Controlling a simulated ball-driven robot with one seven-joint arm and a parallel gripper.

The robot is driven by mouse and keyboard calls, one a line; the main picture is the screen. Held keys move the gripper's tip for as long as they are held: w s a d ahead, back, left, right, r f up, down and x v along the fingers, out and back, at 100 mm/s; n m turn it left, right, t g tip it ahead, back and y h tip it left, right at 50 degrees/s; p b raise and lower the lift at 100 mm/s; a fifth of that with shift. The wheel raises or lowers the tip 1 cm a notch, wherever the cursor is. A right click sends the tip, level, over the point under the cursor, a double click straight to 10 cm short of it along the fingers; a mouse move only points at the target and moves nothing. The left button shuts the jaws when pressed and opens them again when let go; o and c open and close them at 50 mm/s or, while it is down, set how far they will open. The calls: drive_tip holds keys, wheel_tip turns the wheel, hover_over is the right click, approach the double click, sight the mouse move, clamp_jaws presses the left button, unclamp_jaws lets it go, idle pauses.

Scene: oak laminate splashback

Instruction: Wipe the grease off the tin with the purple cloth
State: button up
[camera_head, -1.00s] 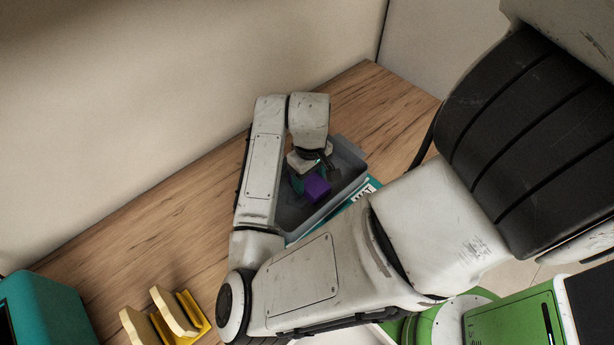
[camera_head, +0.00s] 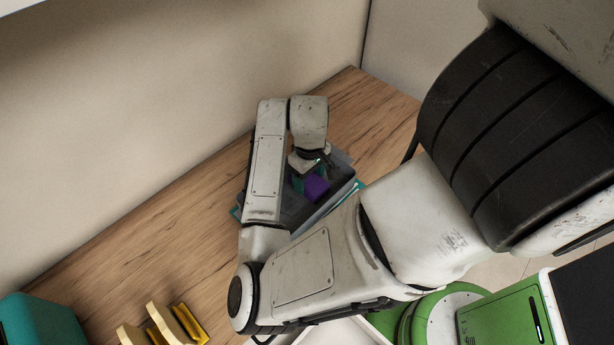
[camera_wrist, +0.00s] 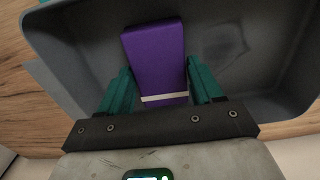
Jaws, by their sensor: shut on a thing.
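The purple cloth (camera_wrist: 155,55) is a folded block with a pale band near its lower end. My gripper (camera_wrist: 160,85) is shut on it, with teal fingers on both sides. The grey tin (camera_wrist: 262,75) lies under and around the cloth in the wrist view, and a dark smear of grease (camera_wrist: 226,45) shows on its inside, to the right of the cloth. In the head view the cloth (camera_head: 316,188) is inside the tin (camera_head: 342,182) below my gripper (camera_head: 312,175). I cannot tell whether the cloth touches the tin's floor.
The tin stands on a wooden counter (camera_head: 150,235), with a teal item partly showing under it (camera_head: 360,186). A yellow holder with pale slabs (camera_head: 175,325) and a teal box (camera_head: 40,325) are at the lower left. A pale wall (camera_head: 150,110) rises behind.

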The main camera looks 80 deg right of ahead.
drive_tip(key=shift+s+d+f+p, duration=0.1)
drive_tip(key=shift+s+d+p, duration=0.25)
drive_tip(key=shift+s+d, duration=0.35)
drive_tip(key=shift+d, duration=0.15)
drive_tip(key=shift+s+d+p, duration=0.5)
drive_tip(key=shift+d+p, duration=0.05)
drive_tip(key=shift+d, duration=0.15)
drive_tip(key=shift+w+a+b, duration=0.3)
drive_tip(key=shift+w+a, duration=0.35)
drive_tip(key=shift+a, duration=0.2)
drive_tip(key=shift+w+a+b, duration=0.4)
drive_tip(key=shift+w+a, duration=0.45)
drive_tip(key=shift+a, duration=0.25)
drive_tip(key=shift+w+a+r, duration=0.2)
drive_tip(key=shift+w+a, duration=0.75)
drive_tip(key=shift+a, duration=0.3)
